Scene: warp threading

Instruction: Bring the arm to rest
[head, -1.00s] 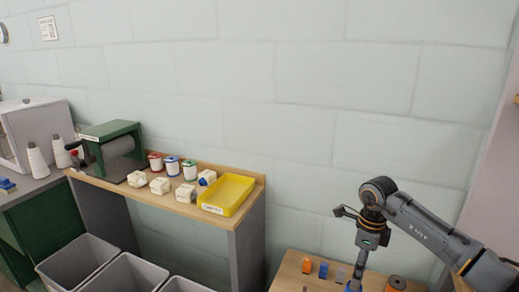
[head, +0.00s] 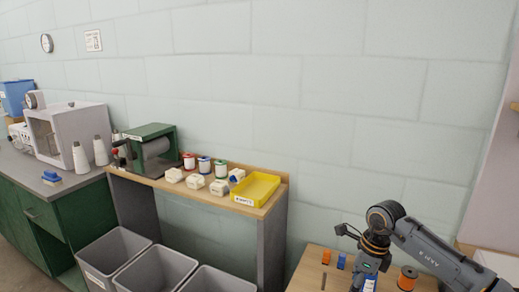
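My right arm comes in from the right over a low wooden table (head: 318,280) at the bottom right. Its gripper (head: 367,284) points down at the bottom edge of the view. A blue and white piece (head: 370,283) shows at the fingertips; whether it is held or stands behind them I cannot tell. The fingers are small and partly cut off. My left gripper is not in view.
The wooden table holds small orange (head: 326,257) and blue (head: 341,262) pieces and an orange-topped spool (head: 407,278). A shelf bench carries a yellow tray (head: 256,190), several spools, white blocks and a green roller machine (head: 152,148). Grey bins (head: 156,268) stand below.

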